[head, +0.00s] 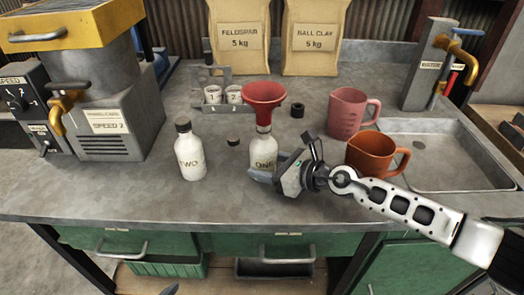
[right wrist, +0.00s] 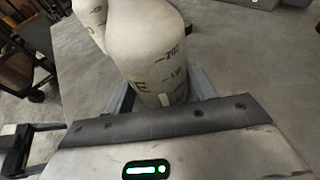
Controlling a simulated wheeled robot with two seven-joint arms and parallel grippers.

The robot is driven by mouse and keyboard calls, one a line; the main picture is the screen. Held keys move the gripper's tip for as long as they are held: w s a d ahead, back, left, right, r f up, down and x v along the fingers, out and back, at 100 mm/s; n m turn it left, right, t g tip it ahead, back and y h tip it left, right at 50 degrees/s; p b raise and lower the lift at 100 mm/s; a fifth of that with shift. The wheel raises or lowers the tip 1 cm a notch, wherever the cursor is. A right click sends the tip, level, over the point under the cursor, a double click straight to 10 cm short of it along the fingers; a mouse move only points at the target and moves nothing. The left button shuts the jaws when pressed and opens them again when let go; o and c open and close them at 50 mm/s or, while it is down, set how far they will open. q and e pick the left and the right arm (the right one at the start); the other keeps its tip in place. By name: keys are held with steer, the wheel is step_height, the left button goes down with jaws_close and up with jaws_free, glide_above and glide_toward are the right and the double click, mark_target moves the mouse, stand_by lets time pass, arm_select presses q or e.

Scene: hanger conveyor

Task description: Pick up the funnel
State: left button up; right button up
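The red funnel (head: 264,94) sits upright with its spout in the neck of the white bottle marked ONE (head: 264,152). The bottle stands on the grey counter. My right gripper (head: 264,176) is low at this bottle, with a finger in front of its base. In the right wrist view the bottle (right wrist: 150,50) fills the space between the two fingers (right wrist: 165,95), which look closed against its sides. The funnel is out of that view. Only what seems to be a tip of my left gripper (head: 171,289) shows at the bottom edge of the head view.
Bottle TWO (head: 189,152), capped, stands left of bottle ONE, with a loose dark cap (head: 233,142) between them. A pink jug (head: 347,112) and an orange jug (head: 372,153) stand right, before the sink (head: 430,155). A grey machine (head: 105,115) fills the left. The front counter is clear.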

arm_select(q)
steer(key=o, duration=0.3)
steer(key=shift+r, duration=0.1)
steer(key=shift+o, duration=0.7)
steer(key=shift+w+d, duration=0.2)
steer(key=shift+d, duration=0.1)
steer(key=w+d+f+m+g+h, duration=0.1)
steer(key=d+f+m+g+h, duration=0.15)
steer(key=d+g+h, duration=0.95)
steer(key=s+d+r+m+g+y, duration=0.15)
steer(key=d+r+m+y, duration=0.25)
steer(key=d+r+m, duration=0.65)
steer(key=s+d+r+m+g+y, duration=0.1)
steer(key=s+d+r+m+y, duration=0.3)
steer(key=d+r, duration=1.05)
step_height(320, 180, up, 17)
steer(key=n+t+y, duration=0.4)
steer(key=n+y, duration=0.3)
steer(key=n, duration=1.1)
glide_above(264, 92)
steer(key=shift+d+r, duration=0.15)
steer(key=shift+d, duration=0.1)
steer(key=f, duration=0.5)
steer(key=shift+a+f, duration=0.2)
steer(key=shift+w+f, duration=0.2)
steer(key=shift+f, duration=3)
